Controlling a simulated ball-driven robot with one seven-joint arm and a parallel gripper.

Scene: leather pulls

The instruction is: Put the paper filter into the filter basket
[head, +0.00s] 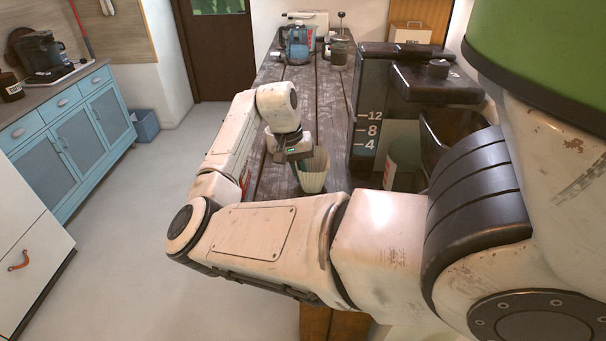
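The paper filter (314,174) is a pale, fluted cup in the head view, upright with its opening up, just beyond my forearm. My gripper (297,162) points down at its left rim and overlaps it in the picture. The fingertips are small and partly hidden, so I cannot tell whether they are closed on the rim. I also cannot tell whether the filter rests on the table or hangs above it. The dark, open filter basket (433,146) appears at the right, on the coffee maker (372,100) marked 4, 8 and 12. My arm covers part of the basket.
The dark plank table (275,180) runs away from me. A blue kettle-like appliance (299,45) and a glass jug (339,50) stand at its far end. A red-and-white container (403,160) sits below the basket. The floor at the left is clear, beside blue cabinets (75,140).

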